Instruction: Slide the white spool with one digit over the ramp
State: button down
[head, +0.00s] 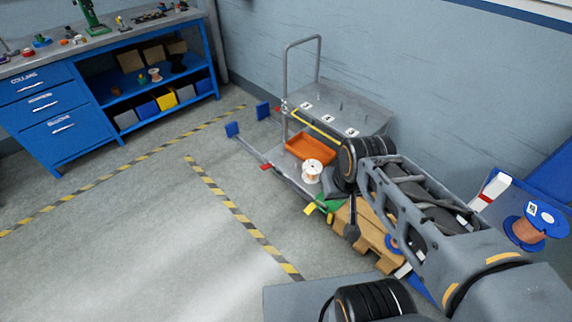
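A white spool (312,170) with an orange-brown core sits on the lower deck of a grey cart, in the middle of the view. No digit on it is legible. A small green sloped piece (329,204) with yellow beside it lies at the cart's near edge; it may be the ramp, but I cannot tell. My arm reaches in from the lower right. My gripper (345,205) is a dark shape just right of the white spool, apparently apart from it. Its fingers are too small and dark to read.
An orange bin (310,148) stands behind the spool on the cart (283,170). The cart's upper shelf (350,106) carries small number cards. A wooden pallet (365,240) is at right, and a blue spool with copper wire (526,232) stands farther right. The left floor is clear.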

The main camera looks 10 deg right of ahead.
aim_at(312, 171)
jog(key=u, duration=0.7)
jog(key=i, duration=0.85)
jog(key=u, duration=0.7)
jog(key=i, duration=0.95)
jog(key=z, duration=0.9)
jog(key=i, duration=0.95)
jog(key=z, duration=0.95)
